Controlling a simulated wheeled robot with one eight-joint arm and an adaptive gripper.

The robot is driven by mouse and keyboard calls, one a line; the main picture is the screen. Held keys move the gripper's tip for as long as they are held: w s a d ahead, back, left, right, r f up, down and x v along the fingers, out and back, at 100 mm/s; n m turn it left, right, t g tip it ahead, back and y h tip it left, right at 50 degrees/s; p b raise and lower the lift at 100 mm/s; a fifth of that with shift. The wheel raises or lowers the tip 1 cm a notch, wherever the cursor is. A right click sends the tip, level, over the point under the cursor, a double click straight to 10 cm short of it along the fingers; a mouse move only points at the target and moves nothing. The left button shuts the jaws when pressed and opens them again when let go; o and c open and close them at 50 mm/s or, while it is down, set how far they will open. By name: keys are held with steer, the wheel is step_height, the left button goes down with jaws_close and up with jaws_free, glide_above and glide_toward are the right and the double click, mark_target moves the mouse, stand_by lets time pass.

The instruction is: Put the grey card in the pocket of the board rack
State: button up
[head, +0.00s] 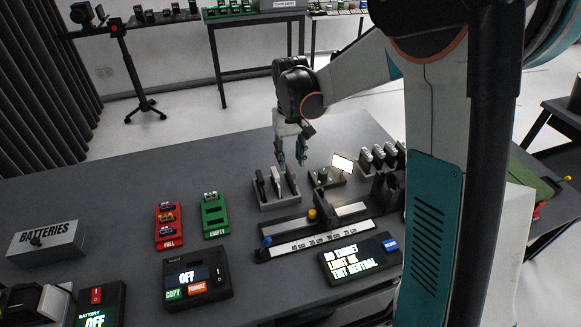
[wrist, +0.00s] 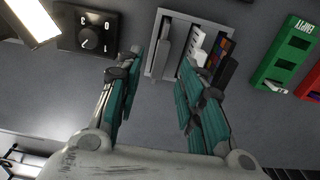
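The board rack (head: 278,206) is a light grey holder on the table with several thin cards standing in it; it also shows at the top of the wrist view (wrist: 150,72). A plain grey slab, which looks like the grey card (wrist: 163,44), stands at the rack's left side in the wrist view. A white striped card and a colour-patch card are to its right. My gripper (head: 291,158) is above the rack, pointing down. In the wrist view its fingers (wrist: 163,75) are spread apart with nothing between them. The lower parts of the cards are hidden.
A dial box (wrist: 88,32) and a lit lamp panel (head: 343,163) are beside the rack. A rail with a scale (head: 320,238) and a display reading "NO TARGET" (head: 358,260) lie in front. Red (head: 168,226) and green (head: 215,215) battery trays stand left.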

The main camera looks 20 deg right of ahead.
step_height(320, 180, up, 6)
stand_by(0.5)
steer(key=s+r+t, duration=0.3)
steer(key=s+r, duration=0.4)
steer(key=s, duration=0.5)
steer(key=s+f+t, duration=0.1)
steer(key=s+t, duration=0.3)
steer(key=s, duration=0.8)
steer(key=shift+s+f, duration=0.2)
steer(key=shift+f, duration=0.05)
